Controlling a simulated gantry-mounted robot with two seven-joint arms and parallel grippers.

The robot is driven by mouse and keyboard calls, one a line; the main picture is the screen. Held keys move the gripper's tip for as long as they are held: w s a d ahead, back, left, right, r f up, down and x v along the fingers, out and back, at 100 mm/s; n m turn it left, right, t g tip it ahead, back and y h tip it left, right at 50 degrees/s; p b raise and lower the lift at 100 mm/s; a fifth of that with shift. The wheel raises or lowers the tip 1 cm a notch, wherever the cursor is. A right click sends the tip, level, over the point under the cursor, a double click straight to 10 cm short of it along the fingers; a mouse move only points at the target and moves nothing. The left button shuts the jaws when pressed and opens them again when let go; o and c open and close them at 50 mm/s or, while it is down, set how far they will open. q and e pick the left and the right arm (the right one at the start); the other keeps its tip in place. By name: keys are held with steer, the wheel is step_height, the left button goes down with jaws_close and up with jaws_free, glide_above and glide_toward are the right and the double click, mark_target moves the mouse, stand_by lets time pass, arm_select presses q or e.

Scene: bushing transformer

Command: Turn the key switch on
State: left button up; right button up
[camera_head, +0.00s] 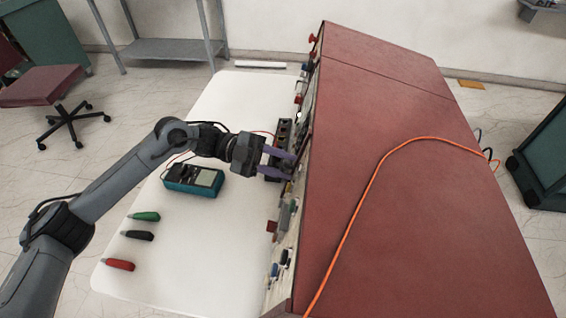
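The red transformer cabinet (400,170) stands at the right with its front panel (285,235) facing left, seen at a steep angle. My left gripper (292,167) reaches in from the left at the middle of this panel. Its two purple fingers are apart, with their tips close to the panel. I cannot tell whether they touch it. The key switch cannot be made out; the fingers and the steep angle hide that part of the panel. My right gripper is not in view.
A white table (180,265) lies before the panel. On it are a teal multimeter (193,180), a green probe (145,216), a black probe (138,235) and a red probe (119,264). An orange cable (366,190) runs over the cabinet.

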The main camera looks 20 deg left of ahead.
arm_select(q)
steer(key=a, duration=1)
steer(key=shift+a+p, duration=0.25)
steer(key=shift+p, duration=0.05)
steer(key=shift+r, duration=0.1)
